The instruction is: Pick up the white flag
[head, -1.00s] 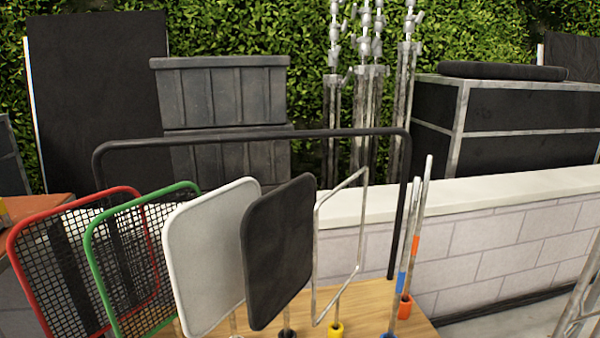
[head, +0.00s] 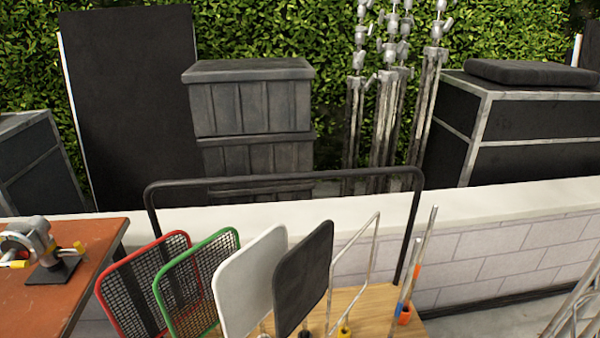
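The white flag (head: 250,283) is a flat white panel with rounded corners. It stands upright on the wooden top of a cart, between a green-framed mesh flag (head: 200,284) on its left and a black flag (head: 303,278) on its right. The black flag is close beside it and overlaps its right edge in the picture. The lower end of the white flag's stem is cut off by the frame. Neither of my grippers shows in the head view.
A red-framed mesh flag (head: 146,290) and a bare wire frame (head: 356,268) stand in the same row. A black bar (head: 290,181) arches behind them. An orange-brown table (head: 55,275) with a clamp-like tool (head: 45,247) is at left. A low block wall (head: 490,250) runs behind.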

